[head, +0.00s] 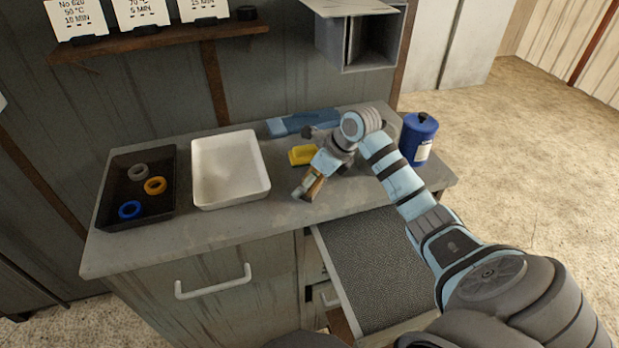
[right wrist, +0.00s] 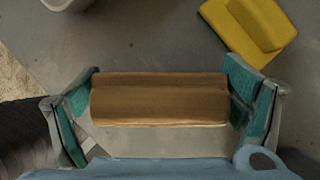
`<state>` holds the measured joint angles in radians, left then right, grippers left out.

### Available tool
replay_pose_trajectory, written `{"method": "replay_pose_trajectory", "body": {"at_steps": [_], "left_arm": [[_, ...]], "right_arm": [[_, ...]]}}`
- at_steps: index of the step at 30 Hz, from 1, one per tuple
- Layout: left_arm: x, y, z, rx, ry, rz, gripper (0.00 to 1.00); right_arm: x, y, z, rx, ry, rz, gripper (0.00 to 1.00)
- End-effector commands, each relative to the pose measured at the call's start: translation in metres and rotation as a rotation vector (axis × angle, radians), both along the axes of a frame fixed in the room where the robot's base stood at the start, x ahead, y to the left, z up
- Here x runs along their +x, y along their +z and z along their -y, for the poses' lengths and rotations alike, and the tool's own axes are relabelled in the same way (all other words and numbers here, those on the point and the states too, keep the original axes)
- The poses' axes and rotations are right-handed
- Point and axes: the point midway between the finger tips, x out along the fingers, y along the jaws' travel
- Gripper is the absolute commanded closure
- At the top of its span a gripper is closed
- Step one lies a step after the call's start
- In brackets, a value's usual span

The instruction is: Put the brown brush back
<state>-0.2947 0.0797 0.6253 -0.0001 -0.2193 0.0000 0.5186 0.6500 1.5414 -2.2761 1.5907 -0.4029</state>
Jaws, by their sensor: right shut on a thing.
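The brown brush (right wrist: 160,98) lies crosswise between the two teal-padded fingers of my right gripper (right wrist: 160,103), with a finger at each end. In the head view my right gripper (head: 308,187) is shut on the brush (head: 315,188) over the grey counter, near its front edge and just behind the open drawer. The arm and fingers hide part of the brush there. I cannot tell whether it touches the counter. My left gripper is not in view.
The open drawer (head: 375,262) has a dark lining and looks empty. A yellow block-like thing (head: 302,155), a blue holder (head: 290,126) and a blue canister (head: 419,140) stand on the counter. A white tray (head: 197,170) and a black tray (head: 108,190) with several rings are at left.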

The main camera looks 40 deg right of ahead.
Motion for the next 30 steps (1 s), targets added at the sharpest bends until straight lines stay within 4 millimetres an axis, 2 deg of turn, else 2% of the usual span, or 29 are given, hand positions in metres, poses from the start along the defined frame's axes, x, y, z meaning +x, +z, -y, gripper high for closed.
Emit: {"method": "replay_pose_trajectory", "body": {"at_steps": [8,9,11,22,26,30], "left_arm": [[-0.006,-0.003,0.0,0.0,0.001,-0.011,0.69],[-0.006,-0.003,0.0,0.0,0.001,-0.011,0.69],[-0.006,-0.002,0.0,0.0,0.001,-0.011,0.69],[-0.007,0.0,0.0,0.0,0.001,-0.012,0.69],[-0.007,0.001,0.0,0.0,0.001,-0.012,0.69],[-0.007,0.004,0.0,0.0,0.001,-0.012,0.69]], "right_arm": [[0.001,-0.002,-0.001,0.0,0.002,0.001,0.35],[0.001,-0.002,-0.001,0.0,0.001,0.001,0.06],[0.001,-0.002,0.0,0.0,0.001,0.001,0.0],[0.0,0.001,0.0,-0.001,0.0,0.001,0.0],[-0.004,0.013,0.003,-0.004,0.001,0.004,0.0],[-0.017,0.038,0.01,-0.005,0.001,0.004,0.0]]}}
